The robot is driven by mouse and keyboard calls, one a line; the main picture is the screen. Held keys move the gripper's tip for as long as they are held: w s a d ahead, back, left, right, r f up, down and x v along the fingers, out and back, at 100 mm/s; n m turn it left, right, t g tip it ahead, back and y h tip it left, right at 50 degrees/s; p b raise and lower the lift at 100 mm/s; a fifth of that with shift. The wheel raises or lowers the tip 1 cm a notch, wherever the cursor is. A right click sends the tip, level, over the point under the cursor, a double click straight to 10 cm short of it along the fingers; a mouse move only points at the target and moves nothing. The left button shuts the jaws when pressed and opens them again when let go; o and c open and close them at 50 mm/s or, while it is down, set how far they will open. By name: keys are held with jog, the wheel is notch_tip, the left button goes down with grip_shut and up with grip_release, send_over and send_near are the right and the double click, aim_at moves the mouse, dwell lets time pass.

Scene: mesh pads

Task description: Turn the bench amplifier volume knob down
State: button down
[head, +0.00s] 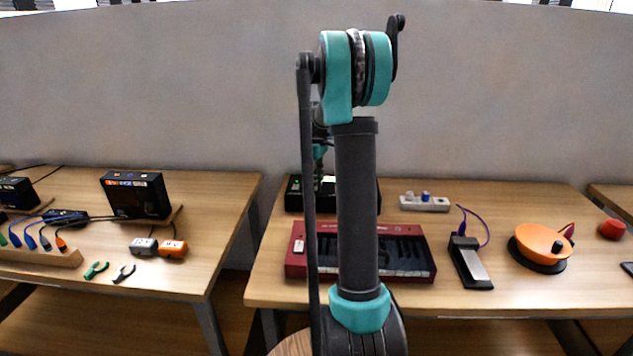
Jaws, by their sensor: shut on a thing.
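The bench amplifier looks to be the black box (294,197) at the back of the middle table, behind the red keyboard. It has small green marks and a pale lit patch on top. My gripper (319,180) is small in the head view, pointing down at the box between my arm links. It is shut at the box, on what appears to be the volume knob. The knob itself and its setting are hidden by my fingers and arm. My arm's upright link covers the box's right part.
The red keyboard (297,259) lies in front of the box, partly behind my arm. A white power strip (426,204), a black pedal (467,262) and an orange dial device (541,240) stand to the right. The left table (190,215) holds electronics. A gap separates the tables.

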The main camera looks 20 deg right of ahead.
dwell(0.4)
jog(key=c, duration=1.3)
grip_release()
notch_tip(320, 180, up, 12)
